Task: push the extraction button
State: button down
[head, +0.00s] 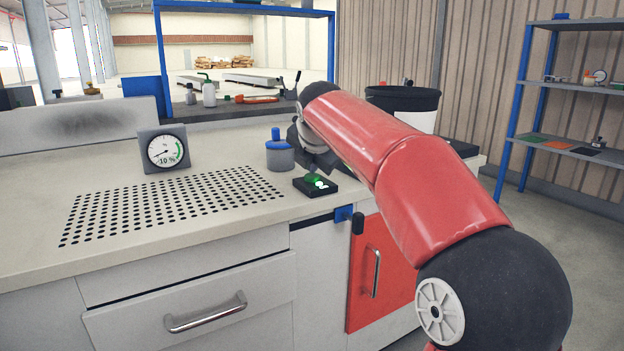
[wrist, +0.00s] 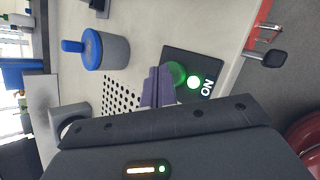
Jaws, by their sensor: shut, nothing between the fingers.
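The extraction button is a green button (head: 312,179) on a black box (head: 330,189) near the front right of the worktop. In the wrist view the green button (wrist: 177,73) sits beside a bright lit lamp (wrist: 194,82) with white "ON" lettering on the box (wrist: 199,62). My gripper (wrist: 160,75) is shut and empty, its fingertips right beside the button's left edge. I cannot tell if they touch it. In the head view my gripper is dark and partly hidden behind my red arm, just above the box.
A grey pot with a blue lid (head: 280,153) stands just left of the box. A gauge (head: 164,149) stands behind a perforated extraction grille (head: 170,202). A blue latch with a dark knob (head: 357,222) sticks out at the front edge above a red door (head: 362,285). A black bin (head: 402,100) stands behind my arm.

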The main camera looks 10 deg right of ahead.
aim_at(312, 177)
jog(key=shift+f, duration=0.25)
jog(key=shift+r, duration=0.1)
jog(key=shift+r+p, duration=0.9)
jog(key=shift+p, duration=0.05)
jog(key=shift+r, duration=0.1)
notch_tip(312, 177, up, 6)
jog(key=p, duration=0.6)
